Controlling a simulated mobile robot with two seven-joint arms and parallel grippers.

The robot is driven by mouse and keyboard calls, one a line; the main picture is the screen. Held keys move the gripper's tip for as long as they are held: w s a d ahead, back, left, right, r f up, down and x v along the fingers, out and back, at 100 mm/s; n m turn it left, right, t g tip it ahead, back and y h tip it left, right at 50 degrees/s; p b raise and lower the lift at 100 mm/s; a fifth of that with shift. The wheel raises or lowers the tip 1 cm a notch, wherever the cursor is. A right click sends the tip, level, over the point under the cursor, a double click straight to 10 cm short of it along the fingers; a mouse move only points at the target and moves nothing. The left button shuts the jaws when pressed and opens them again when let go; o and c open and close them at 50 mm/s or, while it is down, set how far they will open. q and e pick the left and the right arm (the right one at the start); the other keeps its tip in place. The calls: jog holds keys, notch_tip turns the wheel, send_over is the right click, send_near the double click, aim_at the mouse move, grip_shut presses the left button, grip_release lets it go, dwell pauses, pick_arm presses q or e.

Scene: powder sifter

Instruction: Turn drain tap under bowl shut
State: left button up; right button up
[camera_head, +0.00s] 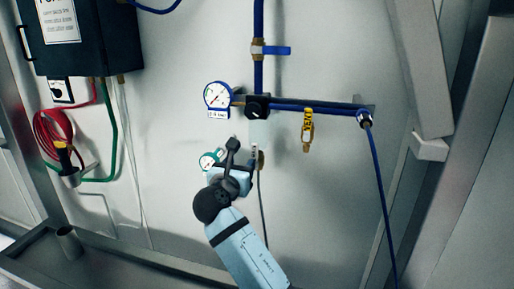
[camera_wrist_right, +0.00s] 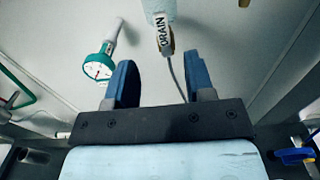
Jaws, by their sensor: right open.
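The drain tap (camera_head: 261,159) is a small brass fitting below the pale bowl (camera_head: 259,133) of the air unit on the wall. In the right wrist view the tap (camera_wrist_right: 171,44) sits partly behind a white tag reading DRAIN, under the bowl (camera_wrist_right: 157,9). A thin grey tube hangs from it. My right gripper (camera_wrist_right: 160,78) is open and empty, with its two blue fingers apart. The tap shows beyond the fingertips, roughly between them, not gripped. In the head view my right wrist partly hides the gripper, just left of and below the tap. My left gripper is out of view.
A blue-rimmed gauge (camera_head: 217,96) is left of the air unit, and a green-rimmed gauge (camera_head: 208,161) is beside my gripper. A blue-handled valve (camera_head: 275,50) is above. A yellow-topped brass fitting (camera_head: 307,125) hangs right. A red coiled hose (camera_head: 52,135) hangs far left.

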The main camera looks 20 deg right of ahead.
aim_at(254, 146)
jog(key=p+x, duration=0.1)
jog(key=x, duration=1)
jog(key=shift+p, duration=0.4)
jog(key=shift+w+d, duration=0.3)
jog(key=shift+w, duration=0.1)
grip_shut()
